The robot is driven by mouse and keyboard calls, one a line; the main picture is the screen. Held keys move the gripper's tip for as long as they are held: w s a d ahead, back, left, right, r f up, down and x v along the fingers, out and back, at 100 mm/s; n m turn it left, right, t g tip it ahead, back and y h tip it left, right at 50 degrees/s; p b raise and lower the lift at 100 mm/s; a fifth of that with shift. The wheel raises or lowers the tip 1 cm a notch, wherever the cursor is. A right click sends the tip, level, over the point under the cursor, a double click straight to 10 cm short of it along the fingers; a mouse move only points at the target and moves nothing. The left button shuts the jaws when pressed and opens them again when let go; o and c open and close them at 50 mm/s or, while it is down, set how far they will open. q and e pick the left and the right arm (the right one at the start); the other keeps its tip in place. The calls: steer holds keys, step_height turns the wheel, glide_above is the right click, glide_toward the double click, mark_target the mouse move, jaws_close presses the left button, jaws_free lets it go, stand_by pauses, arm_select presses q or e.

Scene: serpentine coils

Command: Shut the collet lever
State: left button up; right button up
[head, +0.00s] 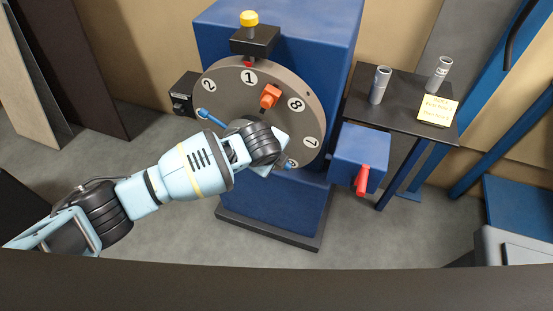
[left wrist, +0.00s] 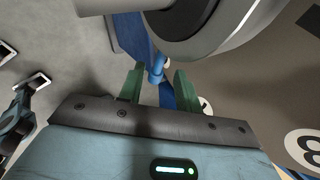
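A red lever (head: 362,180) hangs from a blue box at the right. I cannot tell by its look which is the collet lever. My left gripper (head: 285,164) is at the dial's lower edge. In the left wrist view its green fingers (left wrist: 157,88) are apart, with a blue knob (left wrist: 157,71) between or just beyond their tips. Contact is unclear. My right gripper is not seen.
A dark side table (head: 400,112) at the right holds two grey cylinders (head: 380,85) and a yellow note (head: 437,110). A yellow-topped plunger (head: 249,20) stands above the dial. A black box (head: 184,95) is at its left. The floor at the front is clear.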

arm_select(q)
steer(key=v, duration=0.2)
steer(key=shift+s+r, duration=0.2)
steer(key=shift+r, duration=0.1)
steer(key=shift+s+f, duration=0.1)
steer(key=s+d+f+n+h, duration=0.2)
steer(key=s+f+n+h, duration=0.3)
steer(key=s+f+n, duration=0.75)
steer(key=s+a+f+n+t+y, duration=0.1)
steer(key=s+a+n, duration=0.4)
steer(key=s+a, duration=0.5)
steer(key=s+a+f+n+t+y, duration=0.1)
steer(key=s+a+f+n+y, duration=0.2)
steer(key=s+a, duration=0.7)
steer(key=shift+s+f+n+t+y, duration=0.4)
steer(key=shift+s+n, duration=0.35)
steer(key=shift+n, duration=0.3)
